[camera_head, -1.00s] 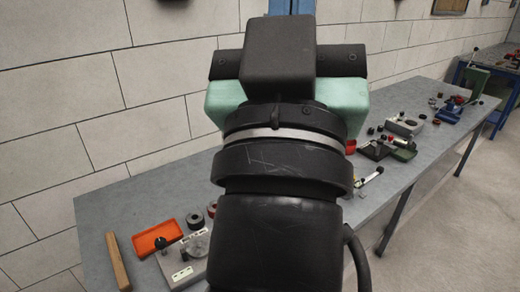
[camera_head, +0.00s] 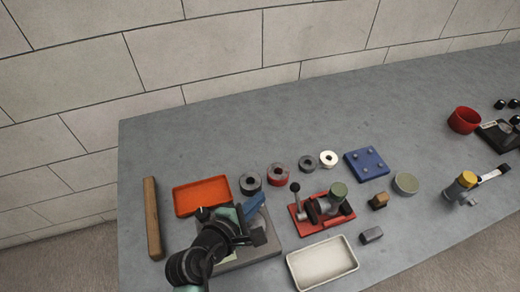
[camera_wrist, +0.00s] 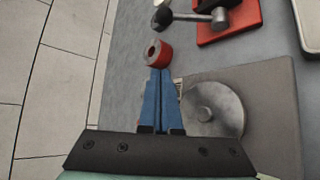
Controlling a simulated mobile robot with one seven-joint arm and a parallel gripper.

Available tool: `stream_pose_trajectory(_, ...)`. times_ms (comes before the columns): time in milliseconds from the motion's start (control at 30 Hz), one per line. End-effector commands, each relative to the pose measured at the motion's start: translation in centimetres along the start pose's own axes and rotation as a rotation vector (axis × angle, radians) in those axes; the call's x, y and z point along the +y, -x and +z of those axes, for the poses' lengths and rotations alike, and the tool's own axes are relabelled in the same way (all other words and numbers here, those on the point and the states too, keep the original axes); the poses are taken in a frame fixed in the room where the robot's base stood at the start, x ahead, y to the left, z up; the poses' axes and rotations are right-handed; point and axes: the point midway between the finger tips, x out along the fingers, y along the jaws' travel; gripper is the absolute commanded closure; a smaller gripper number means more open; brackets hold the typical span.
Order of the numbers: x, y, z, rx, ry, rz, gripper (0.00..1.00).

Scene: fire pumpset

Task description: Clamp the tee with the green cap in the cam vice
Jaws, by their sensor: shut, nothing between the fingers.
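The cam vice (camera_head: 304,214) has a red base and a lever ending in a black ball, and stands right of my gripper in the head view. The tee with the green cap (camera_head: 337,192) is at the right part of the vice, cap up. I cannot tell whether the jaws grip it. The vice's red base (camera_wrist: 245,30) shows in part at the top of the wrist view, with the lever ball (camera_wrist: 162,17). My gripper (camera_head: 254,203) has blue fingers, shut and empty. In the wrist view its fingertips (camera_wrist: 160,72) point toward a red ring.
A grey plate with a round disc (camera_wrist: 215,108) lies beside my fingers. An orange tray (camera_head: 200,195), wooden bar (camera_head: 152,218) and several rings (camera_head: 278,175) are near. Also present are a white tray (camera_head: 322,263), blue plate (camera_head: 367,163) and yellow-capped part (camera_head: 467,180).

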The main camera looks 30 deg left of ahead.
Motion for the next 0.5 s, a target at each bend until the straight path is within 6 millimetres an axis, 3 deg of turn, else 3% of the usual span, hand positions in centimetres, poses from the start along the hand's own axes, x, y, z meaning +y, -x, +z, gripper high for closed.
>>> stream_pose_trajectory(333,0.1,-7.2,0.1,-0.002,-0.005,0.0,1.0)
stream_pose_trajectory(500,0.2,-6.2,2.6,-0.001,-0.006,-0.001,1.0)
